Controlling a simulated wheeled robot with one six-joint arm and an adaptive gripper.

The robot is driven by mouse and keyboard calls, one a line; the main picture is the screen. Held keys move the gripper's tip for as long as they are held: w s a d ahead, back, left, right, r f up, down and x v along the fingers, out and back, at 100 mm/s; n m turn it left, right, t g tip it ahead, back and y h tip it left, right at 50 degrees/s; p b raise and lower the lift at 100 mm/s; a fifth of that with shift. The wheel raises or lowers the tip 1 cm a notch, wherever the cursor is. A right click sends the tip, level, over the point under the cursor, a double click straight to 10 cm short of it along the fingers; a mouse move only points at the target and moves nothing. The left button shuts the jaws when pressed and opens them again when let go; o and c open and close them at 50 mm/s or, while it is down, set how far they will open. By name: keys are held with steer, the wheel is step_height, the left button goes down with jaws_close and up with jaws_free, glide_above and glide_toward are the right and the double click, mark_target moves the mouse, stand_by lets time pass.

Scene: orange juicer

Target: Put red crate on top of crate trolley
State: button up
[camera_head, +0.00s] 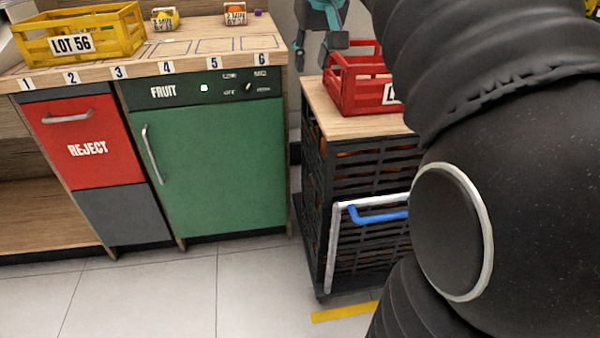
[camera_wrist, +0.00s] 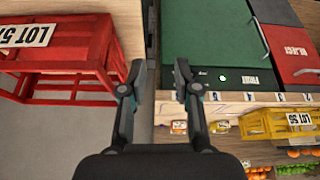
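The red crate (camera_head: 358,95) sits on the wooden top of the crate trolley (camera_head: 358,168). My arm hides its right side in the head view. In the wrist view the red crate (camera_wrist: 78,55) fills the upper left, with its "LOT 57" style label partly cut off. My gripper (camera_head: 322,38) is above and just left of the crate in the head view. In the wrist view my gripper (camera_wrist: 159,72) has its fingers spread, with nothing between them. The left finger is close beside the crate's right edge; I cannot tell whether they touch.
A counter with a green fruit cabinet (camera_head: 215,160) and a red reject drawer (camera_head: 88,150) stands left of the trolley. A yellow crate (camera_head: 112,38) stands on the counter. The trolley has a white and blue handle (camera_head: 378,214) in front. Tiled floor is clear in front.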

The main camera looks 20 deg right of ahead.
steer(key=s+a+f, duration=0.3)
steer(key=s+f, duration=0.3)
steer(key=f, duration=0.1)
steer(key=s+a+f+n, duration=0.1)
steer(key=s+a+f, duration=0.3)
steer(key=s+f, duration=0.3)
steer(key=s+a+f+y, duration=0.1)
steer(key=s+a+f, duration=0.3)
steer(key=s+f, duration=0.2)
step_height(320, 180, down, 2)
steer(key=shift+s+f+n+t, duration=0.2)
steer(key=shift+s+n+t, duration=0.1)
steer(key=shift+s+n, duration=0.1)
